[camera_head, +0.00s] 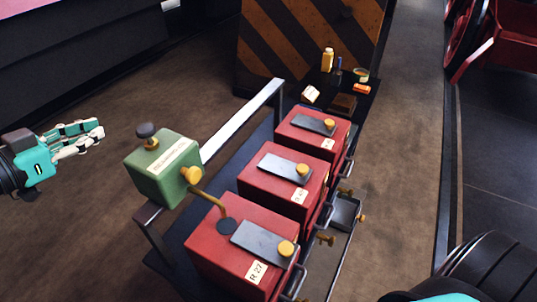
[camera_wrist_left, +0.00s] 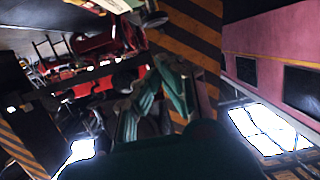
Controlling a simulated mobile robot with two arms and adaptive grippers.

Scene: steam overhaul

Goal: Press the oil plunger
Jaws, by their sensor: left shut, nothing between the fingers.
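A green oil box (camera_head: 163,170) with a pale label stands on a rail at the left end of the red boxes. The oil plunger, a dark round knob (camera_head: 147,131) on a short stem, sticks up from its top. A brass spout runs from the box to a dark round cap on the nearest red box. My left gripper (camera_head: 100,130) is shut and empty, left of the plunger and apart from it, with its fingers pointing right. Its fingers also show in the left wrist view (camera_wrist_left: 155,92). My right gripper is not in view.
Red boxes (camera_head: 282,172) with grey lids and brass knobs stand in a row on a dark bench. A pale rail (camera_head: 243,121) runs behind them. A striped panel (camera_head: 300,40) and small bottles (camera_head: 327,60) are at the far end. Brown floor left of the bench is clear.

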